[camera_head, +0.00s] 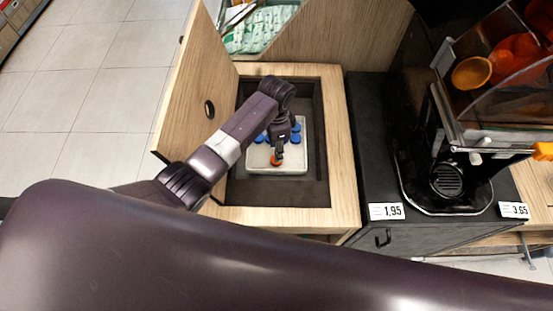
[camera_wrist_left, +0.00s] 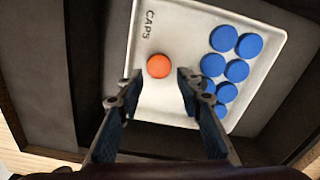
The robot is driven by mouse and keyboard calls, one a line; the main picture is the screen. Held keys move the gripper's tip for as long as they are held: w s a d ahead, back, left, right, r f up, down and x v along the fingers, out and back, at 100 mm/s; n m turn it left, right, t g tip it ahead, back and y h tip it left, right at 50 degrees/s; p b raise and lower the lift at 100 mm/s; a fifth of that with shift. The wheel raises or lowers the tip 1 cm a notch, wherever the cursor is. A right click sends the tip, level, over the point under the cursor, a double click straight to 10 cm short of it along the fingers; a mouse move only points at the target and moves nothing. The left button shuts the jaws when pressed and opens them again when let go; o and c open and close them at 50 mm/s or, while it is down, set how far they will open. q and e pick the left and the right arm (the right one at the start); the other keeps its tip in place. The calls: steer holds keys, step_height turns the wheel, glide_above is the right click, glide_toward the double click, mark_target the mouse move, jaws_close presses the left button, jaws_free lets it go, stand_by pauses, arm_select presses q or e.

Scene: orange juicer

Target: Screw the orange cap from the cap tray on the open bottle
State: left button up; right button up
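The orange cap (camera_wrist_left: 159,66) lies on the white cap tray (camera_wrist_left: 178,22) in the left wrist view, apart from the blue caps. It also shows in the head view (camera_head: 276,161), at the tip of my left gripper (camera_head: 278,152). In the left wrist view my left gripper (camera_wrist_left: 160,76) is open, its two fingers spread to either side of the orange cap, with nothing held. Whether the fingertips are down at cap height is hard to tell. My right gripper is not in view. The open bottle is not in view.
Several blue caps (camera_wrist_left: 236,70) lie on the tray's right side in the wrist view. The tray sits in a dark recess with a wooden rim (camera_head: 345,150). An open wooden door (camera_head: 196,85) stands left of it. A black juicer (camera_head: 440,130) stands to the right.

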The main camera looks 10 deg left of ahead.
arm_select(q)
steer(key=shift+f, duration=0.35)
step_height(320, 180, down, 4)
steer(key=shift+s+r, duration=0.1)
steer(key=shift+r, duration=0.1)
steer(key=shift+f, duration=0.45)
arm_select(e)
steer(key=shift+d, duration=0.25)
arm_select(q)
steer(key=shift+c, duration=0.5)
steer(key=shift+c, duration=1.2)
steer(key=shift+r, duration=0.2)
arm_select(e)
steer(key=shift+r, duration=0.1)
